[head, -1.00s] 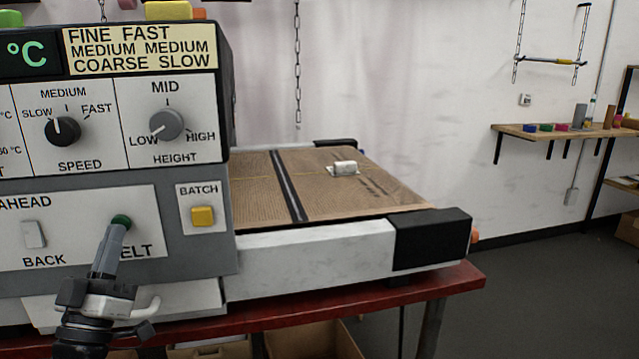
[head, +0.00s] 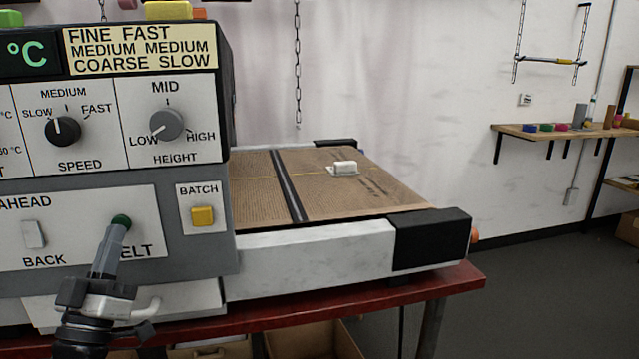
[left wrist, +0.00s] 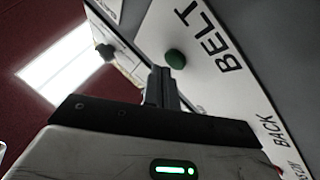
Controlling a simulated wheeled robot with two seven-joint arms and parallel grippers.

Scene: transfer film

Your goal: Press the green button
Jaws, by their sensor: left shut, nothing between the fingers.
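The green button (head: 121,221) sits on the white lower panel of the grey machine, beside the word BELT. It also shows in the left wrist view (left wrist: 175,59), just beyond my fingertips. My left gripper (head: 114,234) is shut and empty, its fingers pointing up at the button. In the head view the fingertips overlap the button's lower edge. In the left wrist view the shut fingers (left wrist: 160,75) appear slightly short of it, and I cannot tell whether they touch. My right gripper is not in view.
A yellow BATCH button (head: 203,216) and a grey BACK switch (head: 33,234) flank the green button. Speed (head: 63,131) and height (head: 166,125) knobs are above. A brown belt (head: 350,196) with a small white block (head: 345,168) extends right on a red table (head: 420,287).

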